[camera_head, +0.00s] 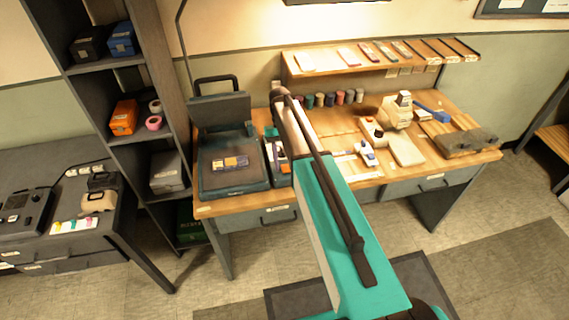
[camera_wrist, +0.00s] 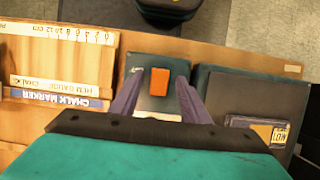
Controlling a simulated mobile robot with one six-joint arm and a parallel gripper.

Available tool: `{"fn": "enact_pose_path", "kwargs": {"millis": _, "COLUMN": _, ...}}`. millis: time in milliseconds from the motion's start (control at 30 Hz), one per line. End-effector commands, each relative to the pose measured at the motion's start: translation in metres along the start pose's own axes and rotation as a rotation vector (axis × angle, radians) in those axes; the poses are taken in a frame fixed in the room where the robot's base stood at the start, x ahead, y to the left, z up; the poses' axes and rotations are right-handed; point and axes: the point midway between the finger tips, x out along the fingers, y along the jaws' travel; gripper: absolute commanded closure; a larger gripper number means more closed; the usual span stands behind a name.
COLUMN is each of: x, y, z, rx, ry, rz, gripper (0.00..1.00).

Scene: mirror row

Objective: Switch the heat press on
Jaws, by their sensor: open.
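The heat press (camera_head: 233,175) stands on the left end of the wooden bench, its lid raised, with a small labelled patch on its bed. Its dark edge also shows at the right of the wrist view (camera_wrist: 226,88). Beside it is a narrow control box (camera_wrist: 143,103) with an orange switch (camera_wrist: 158,82) on its face. In the head view this box is partly hidden by my arm. My gripper (camera_wrist: 160,88) is open and empty, its two fingers on either side of the orange switch. I cannot tell whether they touch the box, or which way the switch is set.
A ruler (camera_wrist: 60,32) and a chalk marker box (camera_wrist: 60,98) lie beside the control box. Thread spools (camera_head: 330,99), a sewing machine (camera_head: 397,110) and a raised shelf (camera_head: 375,64) occupy the rest of the bench. A shelf rack (camera_head: 160,75) stands close at left.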

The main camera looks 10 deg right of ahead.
Motion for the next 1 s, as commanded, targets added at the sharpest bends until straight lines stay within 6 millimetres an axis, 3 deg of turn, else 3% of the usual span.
{"fn": "enact_pose_path", "kwargs": {"millis": 200, "x": -0.025, "y": 0.0, "z": -0.002, "rx": 0.0, "ry": 0.0, "rz": 0.0, "gripper": 0.58}}
{"fn": "enact_pose_path", "kwargs": {"millis": 1000, "x": -0.049, "y": 0.0, "z": -0.071, "rx": 0.0, "ry": 0.0, "rz": 0.0, "gripper": 0.58}}
